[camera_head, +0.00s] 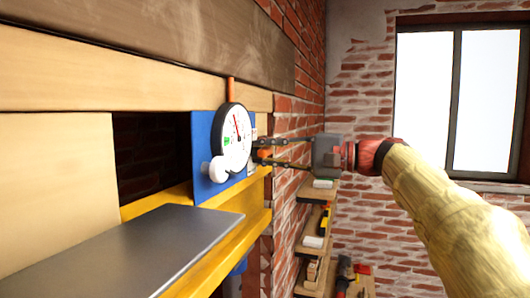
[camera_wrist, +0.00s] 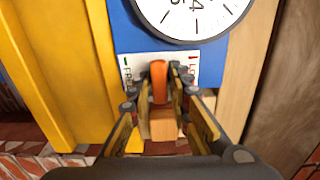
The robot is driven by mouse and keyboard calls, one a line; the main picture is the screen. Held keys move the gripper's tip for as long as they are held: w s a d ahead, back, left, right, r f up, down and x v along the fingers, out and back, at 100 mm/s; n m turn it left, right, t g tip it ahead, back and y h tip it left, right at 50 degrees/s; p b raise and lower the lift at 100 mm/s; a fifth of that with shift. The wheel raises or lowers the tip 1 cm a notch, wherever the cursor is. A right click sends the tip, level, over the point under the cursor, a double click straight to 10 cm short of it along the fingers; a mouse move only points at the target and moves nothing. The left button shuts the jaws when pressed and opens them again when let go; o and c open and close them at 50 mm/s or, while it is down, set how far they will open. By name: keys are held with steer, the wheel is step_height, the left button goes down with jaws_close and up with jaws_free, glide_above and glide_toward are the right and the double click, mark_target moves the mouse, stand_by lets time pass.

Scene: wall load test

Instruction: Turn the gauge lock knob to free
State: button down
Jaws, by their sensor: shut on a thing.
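The orange lock knob (camera_wrist: 159,82) sits on a white label plate on the blue board (camera_wrist: 125,35), beside the round gauge (camera_wrist: 195,12). The label has green FREE lettering (camera_wrist: 127,72) on the left and red LOCK lettering (camera_wrist: 192,70) on the right. The knob stands roughly upright in the wrist view, between the two words. My gripper (camera_wrist: 160,88) is shut on the knob, one finger on each side. In the head view my gripper (camera_head: 263,151) reaches the board from the right, and the gauge (camera_head: 236,138) shows its white face. The fingers partly hide the knob there.
A white round knob (camera_head: 217,169) sticks out at the board's lower left. A yellow beam (camera_head: 235,230) and a grey metal plate (camera_head: 130,252) lie below. Shelves with tools (camera_head: 314,232) hang on the brick wall behind my gripper. A window is at the right.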

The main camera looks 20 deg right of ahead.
steer(key=c, duration=1.8)
jaws_free()
steer(key=shift+d, duration=0.1)
steer(key=v, duration=1.2)
